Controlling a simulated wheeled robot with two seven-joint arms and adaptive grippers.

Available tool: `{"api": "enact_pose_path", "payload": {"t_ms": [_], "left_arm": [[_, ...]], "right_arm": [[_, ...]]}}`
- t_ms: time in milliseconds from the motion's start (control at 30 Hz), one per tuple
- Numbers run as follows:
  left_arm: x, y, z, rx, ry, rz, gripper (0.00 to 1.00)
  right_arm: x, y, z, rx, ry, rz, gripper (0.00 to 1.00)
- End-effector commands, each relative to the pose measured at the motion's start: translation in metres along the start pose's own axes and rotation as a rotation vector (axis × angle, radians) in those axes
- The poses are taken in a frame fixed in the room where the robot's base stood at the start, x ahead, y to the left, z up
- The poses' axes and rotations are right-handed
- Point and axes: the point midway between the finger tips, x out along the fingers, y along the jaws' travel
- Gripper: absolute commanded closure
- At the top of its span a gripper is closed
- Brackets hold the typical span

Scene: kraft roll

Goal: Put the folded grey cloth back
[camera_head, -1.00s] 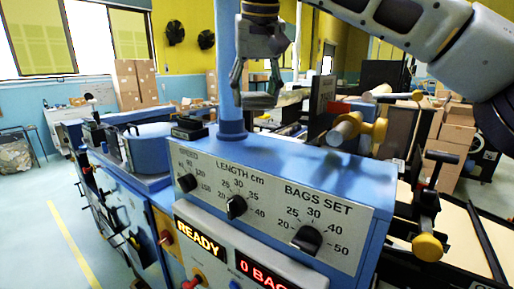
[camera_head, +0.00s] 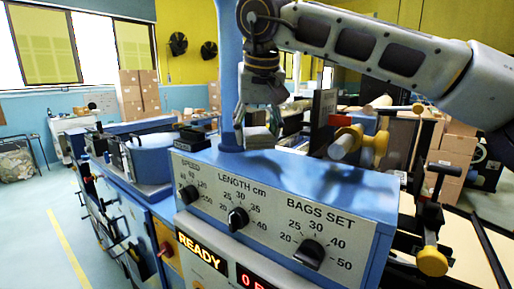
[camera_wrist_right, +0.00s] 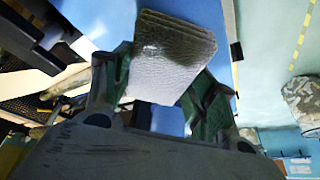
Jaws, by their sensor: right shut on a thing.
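The folded grey cloth (camera_head: 258,139) is a small thick pad between the fingers of my right gripper (camera_head: 258,118), which points down. The cloth is low over the back of the blue control box's top (camera_head: 300,175), just right of the blue post (camera_head: 229,80). I cannot tell whether it touches the top. In the right wrist view the layered cloth (camera_wrist_right: 172,62) sits between the two green-padded fingers of the right gripper (camera_wrist_right: 165,88), which is shut on it. My left gripper is not in view.
The box front has knobs (camera_head: 238,219) and a lit display (camera_head: 203,256). A small black block (camera_head: 188,136) stands left of the post. A roller end with a yellow collar (camera_head: 358,145) is close on the right. The middle of the box top is clear.

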Motion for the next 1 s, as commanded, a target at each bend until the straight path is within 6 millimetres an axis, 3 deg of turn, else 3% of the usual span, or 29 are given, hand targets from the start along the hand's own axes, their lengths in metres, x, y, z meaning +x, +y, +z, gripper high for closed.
{"api": "enact_pose_path", "payload": {"t_ms": [467,800,1000], "left_arm": [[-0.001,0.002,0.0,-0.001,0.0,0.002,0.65],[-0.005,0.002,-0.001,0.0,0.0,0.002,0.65],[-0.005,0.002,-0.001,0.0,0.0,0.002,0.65]], "right_arm": [[0.005,0.0,0.002,0.001,0.0,0.0,0.62],[0.034,0.0,0.014,0.0,0.0,0.0,0.62],[0.041,0.001,0.017,0.002,0.0,-0.001,0.62]]}}
